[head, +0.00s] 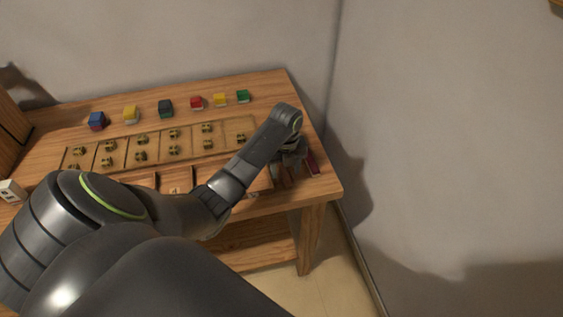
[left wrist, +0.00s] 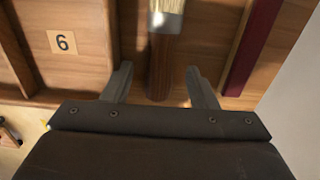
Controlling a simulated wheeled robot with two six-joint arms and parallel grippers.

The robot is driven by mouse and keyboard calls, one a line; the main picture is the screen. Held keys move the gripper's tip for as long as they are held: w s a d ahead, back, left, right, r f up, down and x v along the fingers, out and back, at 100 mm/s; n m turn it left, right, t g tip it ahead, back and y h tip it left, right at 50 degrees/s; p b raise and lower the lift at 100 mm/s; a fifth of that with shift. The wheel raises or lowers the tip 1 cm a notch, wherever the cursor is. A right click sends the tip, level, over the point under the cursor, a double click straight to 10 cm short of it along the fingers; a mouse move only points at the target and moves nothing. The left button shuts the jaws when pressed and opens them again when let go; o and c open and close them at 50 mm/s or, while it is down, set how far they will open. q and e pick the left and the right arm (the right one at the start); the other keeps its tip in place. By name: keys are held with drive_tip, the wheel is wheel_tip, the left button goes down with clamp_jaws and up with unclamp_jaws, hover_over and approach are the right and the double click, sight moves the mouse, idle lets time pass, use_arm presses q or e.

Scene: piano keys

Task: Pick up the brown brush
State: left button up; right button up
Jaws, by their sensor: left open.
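The brown brush (left wrist: 161,72) shows in the left wrist view, with its brown handle pointing down the picture and a pale, metallic-looking part at the top edge. My left gripper (left wrist: 160,70) is open, with one finger on each side of the handle and gaps between. In the head view my left gripper (head: 289,160) is over the right end of the wooden table, and my arm hides most of the brush there. I cannot tell how high the fingers are above the wood. My right gripper is not in view.
A dark red bar (left wrist: 250,45) lies just right of the right finger. Several coloured blocks, such as a green one (head: 243,96), line the back of the table (head: 272,88). A wall stands to the right.

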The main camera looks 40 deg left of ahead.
sight(285, 171)
use_arm(q)
drive_tip(key=shift+f, duration=0.15)
drive_tip(key=shift+c, duration=0.2)
drive_tip(key=c, duration=1)
drive_tip(key=shift+c, duration=0.2)
wheel_tip(285, 171, up, 5)
drive_tip(key=shift+r, duration=0.1)
drive_tip(key=shift+r+p, duration=1.35)
drive_tip(key=shift+r, duration=1.15)
